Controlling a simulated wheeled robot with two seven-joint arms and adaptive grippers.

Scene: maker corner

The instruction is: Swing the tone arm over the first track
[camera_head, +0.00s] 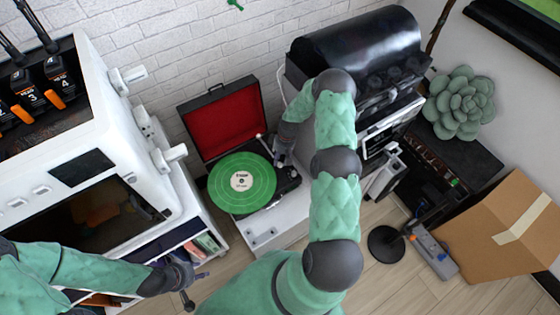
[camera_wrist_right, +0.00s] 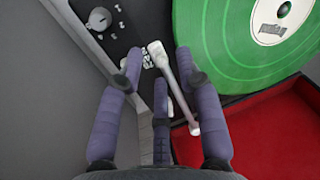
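The record player (camera_head: 290,181) holds a green record (camera_head: 241,184) with a white label. In the right wrist view the record (camera_wrist_right: 240,55) fills the upper right. The pale tone arm (camera_wrist_right: 178,85) lies beside the record's edge, off its grooves. My right gripper (camera_wrist_right: 157,72) is open, its fingers spread to either side of the tone arm. I cannot tell whether they touch it. In the head view my right gripper (camera_head: 279,160) is at the player's right side and partly hides the tone arm. My left gripper (camera_head: 192,284) is open and empty, low at the left, away from the player.
The player's open lid (camera_head: 222,120) with red lining stands behind the record; its lining (camera_wrist_right: 270,125) is close to the gripper in the wrist view. A white machine (camera_head: 120,150) is at left, a black-hooded machine (camera_head: 375,40) at right. A cardboard box (camera_head: 495,235) stands on the floor.

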